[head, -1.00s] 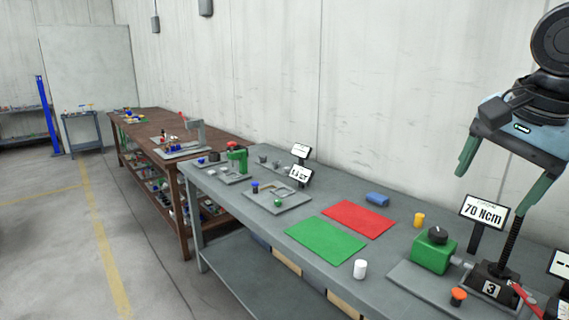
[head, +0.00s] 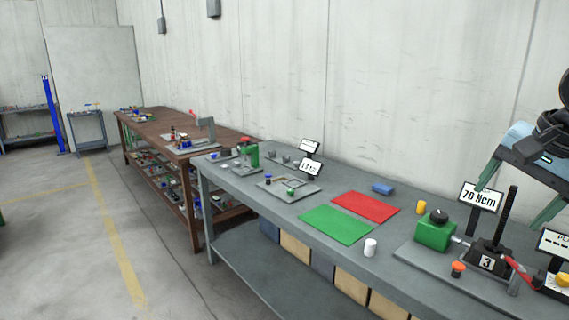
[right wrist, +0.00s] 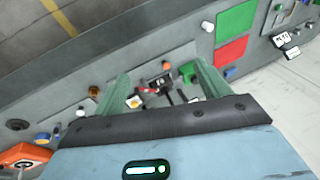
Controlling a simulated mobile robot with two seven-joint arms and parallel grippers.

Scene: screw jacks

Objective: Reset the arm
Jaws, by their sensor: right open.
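My right gripper (head: 507,206) is at the right edge of the head view, raised above the bench with its two green fingers apart and nothing between them. It also shows from behind in the right wrist view (right wrist: 161,70), open over the bench. Below it in the head view stands the screw jack marked 3 (head: 487,262), with an upright black spindle and a red handle (head: 520,272) at its right. A green box with a black knob (head: 433,234) is joined to the jack's left side. A sign reading 70 Ncm (head: 482,197) stands behind. My left gripper is out of view.
The grey bench (head: 400,213) carries a green mat (head: 337,225), a red mat (head: 366,208), a white cylinder (head: 370,247), a yellow cylinder (head: 421,208) and an orange-topped knob (head: 458,268). Another sign (head: 553,243) is at the right edge. Floor at left is open.

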